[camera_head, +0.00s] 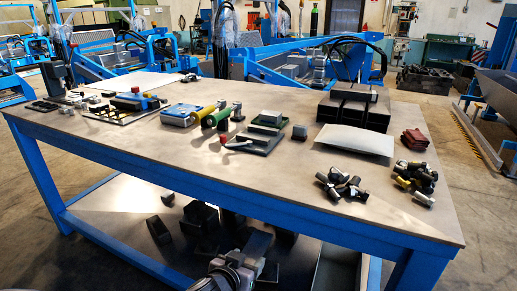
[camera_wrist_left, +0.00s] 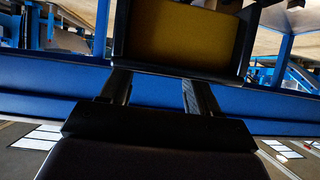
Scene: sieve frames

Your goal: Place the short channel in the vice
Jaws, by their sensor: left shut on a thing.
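My left gripper (camera_head: 250,254) is low in front of the table, below the tabletop edge. In the left wrist view, its two dark fingers (camera_wrist_left: 155,88) are shut on a dark-edged block with a yellow-brown face (camera_wrist_left: 180,32). I cannot tell whether this is the short channel. In the head view the held block is hard to make out against the dark shelf. On the tabletop, a low fixture with a grey block, green parts and a red-ended handle (camera_head: 262,136) may be the vice; I cannot tell for sure. My right gripper is not in view.
The blue-framed table (camera_head: 300,212) has a lower shelf with dark blocks (camera_head: 200,218). On top are a blue device (camera_head: 138,101), yellow and green cylinders, a black block stack (camera_head: 352,108), a white sheet (camera_head: 354,141) and a pile of small black parts (camera_head: 340,185). The front left tabletop is clear.

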